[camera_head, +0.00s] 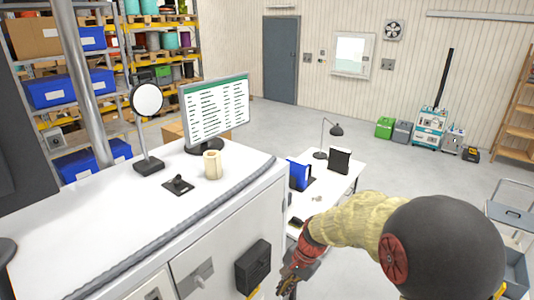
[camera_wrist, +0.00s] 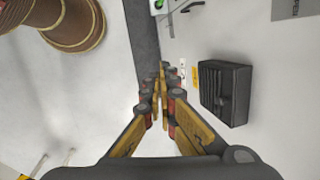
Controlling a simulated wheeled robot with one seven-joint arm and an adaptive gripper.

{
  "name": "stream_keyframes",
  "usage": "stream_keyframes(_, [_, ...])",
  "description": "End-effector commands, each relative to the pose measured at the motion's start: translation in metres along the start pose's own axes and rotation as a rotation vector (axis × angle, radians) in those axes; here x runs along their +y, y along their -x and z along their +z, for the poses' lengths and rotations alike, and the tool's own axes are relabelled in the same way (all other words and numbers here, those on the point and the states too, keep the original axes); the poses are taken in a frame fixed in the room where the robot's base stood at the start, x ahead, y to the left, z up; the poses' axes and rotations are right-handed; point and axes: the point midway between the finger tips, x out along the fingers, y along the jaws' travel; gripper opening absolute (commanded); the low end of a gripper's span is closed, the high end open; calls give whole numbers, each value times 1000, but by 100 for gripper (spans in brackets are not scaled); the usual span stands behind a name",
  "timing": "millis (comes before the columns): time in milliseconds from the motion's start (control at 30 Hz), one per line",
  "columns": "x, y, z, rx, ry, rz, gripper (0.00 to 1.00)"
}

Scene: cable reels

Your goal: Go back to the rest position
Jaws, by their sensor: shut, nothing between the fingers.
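My gripper (camera_head: 291,276) hangs at the lower middle of the head view, at the end of my tan-sleeved arm, in front of the white cabinet (camera_head: 222,235). In the wrist view my gripper (camera_wrist: 160,75) has its yellow and black fingers together, with nothing between them. A black box (camera_wrist: 225,92) on the cabinet's side is to the right of the fingers there. The same black box shows in the head view (camera_head: 253,266), just left of my gripper. I cannot tell whether the fingers touch anything.
On the cabinet top stand a monitor (camera_head: 215,108), a beige mug (camera_head: 212,165) and a round mirror-like disc on a stand (camera_head: 147,101). A white desk (camera_head: 330,178) with a lamp is beyond. A reel (camera_wrist: 75,22) shows upper left in the wrist view. Open floor lies behind the desk.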

Motion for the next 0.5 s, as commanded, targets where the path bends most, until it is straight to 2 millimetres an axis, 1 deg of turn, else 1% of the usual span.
stream_keyframes(33, [18,2,6,14,88,11,0])
stream_keyframes(200, [74,23,29,59,378,65,0])
stream_keyframes(333, [117,32,44,103,549,103,0])
stream_keyframes(500, [169,34,60,177,712,147,0])
